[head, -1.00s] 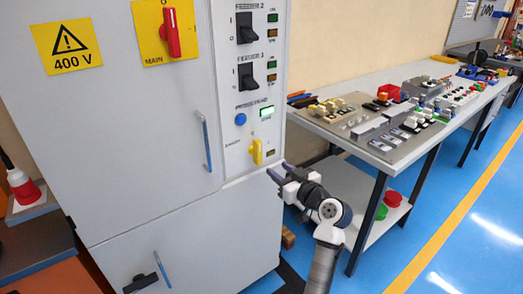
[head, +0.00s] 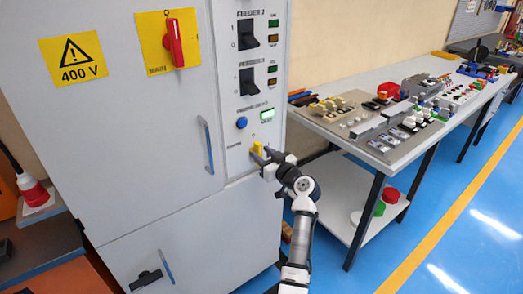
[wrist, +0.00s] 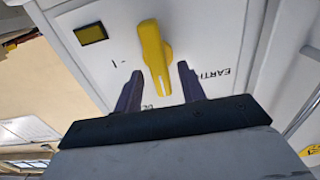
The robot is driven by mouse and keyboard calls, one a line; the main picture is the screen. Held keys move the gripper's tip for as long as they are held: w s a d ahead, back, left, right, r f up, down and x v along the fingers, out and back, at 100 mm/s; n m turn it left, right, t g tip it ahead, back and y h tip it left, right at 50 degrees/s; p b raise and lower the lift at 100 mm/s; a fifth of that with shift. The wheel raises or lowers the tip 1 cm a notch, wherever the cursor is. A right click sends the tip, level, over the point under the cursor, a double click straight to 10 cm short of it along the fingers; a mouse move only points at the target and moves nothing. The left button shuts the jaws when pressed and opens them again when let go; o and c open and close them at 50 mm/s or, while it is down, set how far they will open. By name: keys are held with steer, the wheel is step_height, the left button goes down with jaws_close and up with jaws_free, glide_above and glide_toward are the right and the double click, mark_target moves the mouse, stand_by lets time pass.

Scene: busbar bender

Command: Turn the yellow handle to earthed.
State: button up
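The yellow handle (head: 257,149) is on the grey cabinet's front panel, below the blue button. In the wrist view the yellow handle (wrist: 154,55) stands out from the white panel, its slotted end between the fingertips. My gripper (head: 262,160) is at the handle, and in the head view it hides the handle's lower part. In the wrist view my gripper (wrist: 158,82) is open, with a finger on each side of the handle and visible gaps. The lettering "EARTH" (wrist: 213,74) shows partly beside the right finger; other lettering is partly hidden by the left finger.
A small dark indicator with a yellowish face (wrist: 91,34) is near the handle. The blue button (head: 241,123), a lit green display (head: 267,115), feeder switches (head: 248,82) and a red main switch (head: 174,43) are above. A workbench (head: 338,135) with parts stands right.

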steer(key=shift+w+a, duration=0.25)
steer(key=shift+w, duration=0.05)
steer(key=shift+c, duration=0.3)
jaws_close()
